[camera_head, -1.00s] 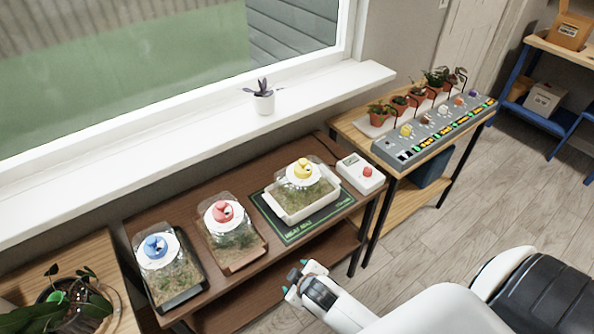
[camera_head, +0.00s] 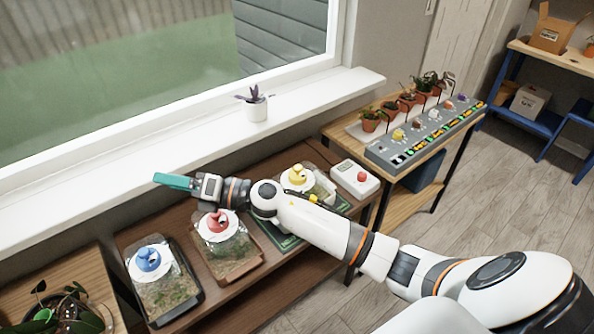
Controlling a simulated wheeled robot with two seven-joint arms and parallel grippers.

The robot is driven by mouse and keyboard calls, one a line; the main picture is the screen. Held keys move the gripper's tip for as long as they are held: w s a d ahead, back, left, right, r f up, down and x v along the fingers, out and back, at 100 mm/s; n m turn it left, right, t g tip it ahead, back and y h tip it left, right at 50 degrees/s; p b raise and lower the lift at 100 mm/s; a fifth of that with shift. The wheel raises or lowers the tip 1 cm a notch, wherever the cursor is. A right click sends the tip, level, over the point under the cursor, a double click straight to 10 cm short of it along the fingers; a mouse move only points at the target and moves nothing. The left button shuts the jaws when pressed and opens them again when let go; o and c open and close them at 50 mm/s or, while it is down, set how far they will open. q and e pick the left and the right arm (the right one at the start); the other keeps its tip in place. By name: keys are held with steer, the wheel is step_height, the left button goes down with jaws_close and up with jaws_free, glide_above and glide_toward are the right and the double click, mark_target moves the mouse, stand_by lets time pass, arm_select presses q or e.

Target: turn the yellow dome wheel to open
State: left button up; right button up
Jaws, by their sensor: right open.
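The yellow dome wheel (camera_head: 298,173) sits on the white lid of the terrarium at the right end of the brown shelf. My left gripper is out of view.
A red wheel (camera_head: 217,222) and a blue wheel (camera_head: 148,259) top two other terrariums on the left. A white box with a red button (camera_head: 355,178) is right of the yellow one. A potted plant (camera_head: 256,106) stands on the windowsill (camera_head: 120,198).

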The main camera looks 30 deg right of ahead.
step_height(320, 180, down, 3)
steer(key=w+d+n+g+h, duration=0.1)
steer(key=w+n+g, duration=0.1)
steer(key=n+g, duration=0.5)
steer(key=n+g+h, duration=0.5)
steer(key=g+h, duration=0.1)
steer(key=h, duration=0.8)
glide_above(298, 167)
step_height(298, 167, down, 11)
steer(key=shift+w+f+p, duration=0.1)
steer(key=shift+p, duration=0.55)
steer(key=shift+c, duration=0.2)
steer(key=c, duration=0.9)
steer(key=shift+c, duration=0.2)
